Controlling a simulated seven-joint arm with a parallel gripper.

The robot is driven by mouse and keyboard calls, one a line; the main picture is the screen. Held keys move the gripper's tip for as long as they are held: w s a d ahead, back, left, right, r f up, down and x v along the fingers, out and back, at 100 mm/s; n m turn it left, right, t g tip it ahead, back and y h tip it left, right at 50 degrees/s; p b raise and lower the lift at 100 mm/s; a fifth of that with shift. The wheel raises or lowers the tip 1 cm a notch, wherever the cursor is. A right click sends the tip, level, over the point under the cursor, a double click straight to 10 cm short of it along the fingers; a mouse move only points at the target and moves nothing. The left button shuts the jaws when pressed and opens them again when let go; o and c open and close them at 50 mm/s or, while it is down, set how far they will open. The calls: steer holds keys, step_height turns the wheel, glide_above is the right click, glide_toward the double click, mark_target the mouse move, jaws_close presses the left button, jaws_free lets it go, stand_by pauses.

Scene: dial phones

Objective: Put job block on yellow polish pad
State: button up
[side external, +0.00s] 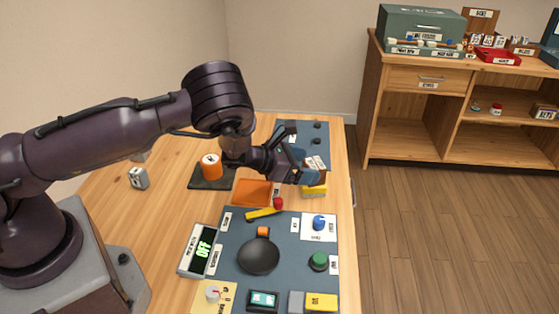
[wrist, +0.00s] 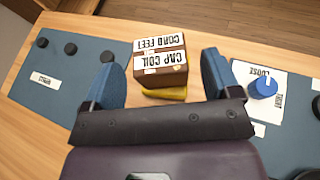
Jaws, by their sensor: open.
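A brown block with white labels reading "CORD FEET" and "CAP COIL" (wrist: 160,62), which looks like the job block, stands upright in the wrist view. A yellow pad (wrist: 163,94) shows under its near edge, and the block appears to rest on it. In the side view the yellow pad (side external: 314,191) is near the table's right edge, with the block (side external: 317,163) above it, partly hidden by my gripper (side external: 299,174). My gripper, also in the wrist view (wrist: 163,62), is open, with one blue finger on each side of the block and gaps between.
An orange can (side external: 210,167) stands on a dark pad. An orange square (side external: 252,192) lies beside my gripper. A second panel (wrist: 75,70) has black knobs.

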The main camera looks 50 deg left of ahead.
steer(key=v, duration=0.9)
steer(key=s+a+r+n+g+y, duration=0.1)
steer(key=a+r+n+y, duration=0.15)
steer(key=r+n, duration=0.75)
steer(key=s+a+r+n+g+y, duration=0.15)
steer(key=r+n+y, duration=0.3)
steer(key=n, duration=0.95)
steer(key=s+d+r+n+g, duration=0.1)
steer(key=s+d+r+n, duration=0.1)
steer(key=s+n, duration=0.3)
steer(key=s+d+r+n+g+h, duration=0.1)
steer(key=s+d+r+n+g, duration=0.1)
steer(key=s+r+n, duration=0.3)
steer(key=s+d+r+n+g+h, duration=0.1)
steer(key=s+r+n, duration=0.3)
steer(key=s, duration=0.8)
steer(key=shift+d+n, duration=0.5)
steer(key=shift+n, duration=0.7)
